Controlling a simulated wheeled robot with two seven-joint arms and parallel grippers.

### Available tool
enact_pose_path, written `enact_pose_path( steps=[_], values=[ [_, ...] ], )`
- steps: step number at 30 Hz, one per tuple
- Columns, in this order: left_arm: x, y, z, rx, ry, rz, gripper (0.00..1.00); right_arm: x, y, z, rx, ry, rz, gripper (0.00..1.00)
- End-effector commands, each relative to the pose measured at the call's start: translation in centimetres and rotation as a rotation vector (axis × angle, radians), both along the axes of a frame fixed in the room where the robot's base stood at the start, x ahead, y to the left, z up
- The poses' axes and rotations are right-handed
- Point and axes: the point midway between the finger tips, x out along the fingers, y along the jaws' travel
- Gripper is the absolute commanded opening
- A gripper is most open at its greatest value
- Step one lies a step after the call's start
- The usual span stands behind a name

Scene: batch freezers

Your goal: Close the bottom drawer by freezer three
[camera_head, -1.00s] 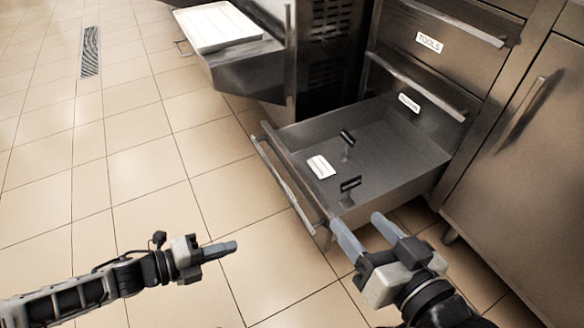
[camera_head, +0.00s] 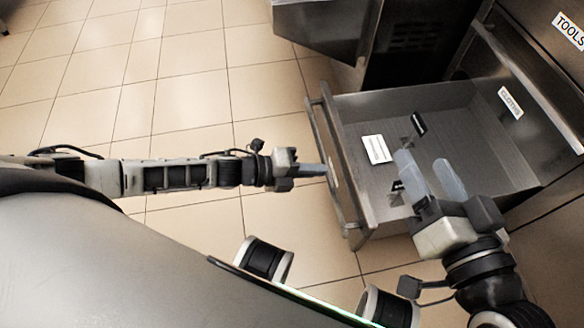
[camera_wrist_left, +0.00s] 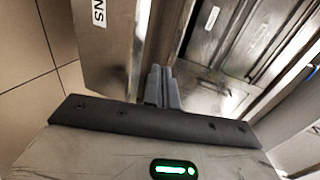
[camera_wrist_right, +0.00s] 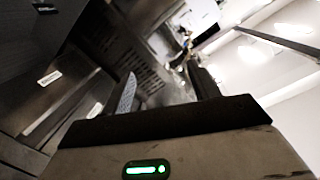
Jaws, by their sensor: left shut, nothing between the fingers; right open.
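The bottom drawer (camera_head: 455,103) is pulled out of the steel cabinet, with its handle bar (camera_head: 331,170) along its front. A white label card (camera_head: 376,149) and dark scraper-like items (camera_head: 418,124) lie inside. My left gripper (camera_head: 325,170) is shut and empty, its tip at the handle bar on the outer side of the drawer front; I cannot tell whether it touches. My right gripper (camera_head: 424,172) is open and appears over the near part of the drawer in the head view, hiding part of its floor.
A cabinet front with a TOOLS label (camera_head: 570,28) rises at the right. Another steel unit (camera_head: 345,25) juts out at the top. Tiled floor (camera_head: 190,80) lies free to the left of the drawer.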

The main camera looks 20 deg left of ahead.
Motion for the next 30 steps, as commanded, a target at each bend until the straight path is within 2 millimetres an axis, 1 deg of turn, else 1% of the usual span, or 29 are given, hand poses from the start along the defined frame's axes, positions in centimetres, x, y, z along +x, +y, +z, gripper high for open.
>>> enact_pose_path(
  steps=[1,3,9,25,30],
  values=[
    [0.6,-0.9,-0.4,-0.001,-0.004,-0.002,0.0,0.0,0.1,-0.2,0.019,-0.003,0.002,0.6],
    [1.3,-1.8,-0.3,-0.001,-0.004,-0.002,0.0,0.0,0.1,0.0,0.036,-0.007,0.004,0.6],
    [2.3,-3.4,-0.2,0.0,0.0,-0.001,0.0,0.0,0.1,0.4,0.061,-0.024,0.005,0.6],
    [2.5,-3.7,-0.1,0.001,0.001,0.002,0.0,0.2,0.2,0.8,0.065,-0.036,0.005,0.6],
    [3.0,-3.9,-0.1,-0.001,0.001,0.018,0.0,0.2,0.2,0.8,0.062,-0.041,0.006,0.6]
  ],
)
